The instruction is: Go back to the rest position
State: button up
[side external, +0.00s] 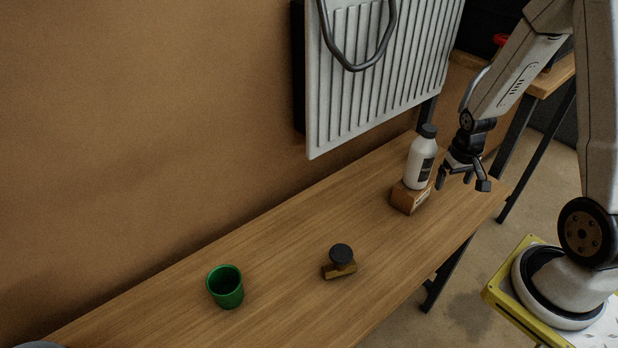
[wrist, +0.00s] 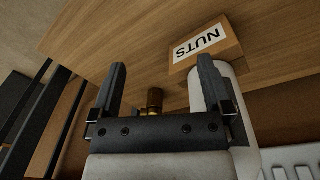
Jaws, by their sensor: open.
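My gripper (side external: 463,184) is open and empty, above the right end of the bench, just right of a white bottle. Its two dark fingers also show in the wrist view (wrist: 160,88), with nothing held between them. The white bottle (side external: 420,168) with a dark cap stands upright on a wooden block (side external: 408,198). In the wrist view the block (wrist: 205,49) carries a label reading NUTS, and the bottle (wrist: 238,85) is partly hidden behind the right finger. I cannot tell from these frames whether a finger touches the bottle.
The long wooden bench (side external: 285,240) runs along the wall. A green cup (side external: 225,287) and a small black-knobbed wooden piece (side external: 341,262) stand on it. A ribbed white radiator panel (side external: 385,75) is above the back edge. A second table (side external: 545,85) is behind my arm.

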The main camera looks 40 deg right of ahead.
jog(key=a+r+n, duration=0.1)
jog(key=a+r, duration=0.2)
jog(key=a, duration=0.3)
jog(key=a+r+n+t, duration=0.1)
jog(key=a+r+n, duration=0.1)
jog(key=a+r, duration=0.2)
jog(key=a+r+n+t+y, duration=0.1)
jog(key=a+r+n, duration=0.1)
jog(key=a, duration=0.7)
jog(key=shift+a+r, duration=0.3)
jog(key=shift+r, duration=0.45)
jog(key=shift+w, duration=0.1)
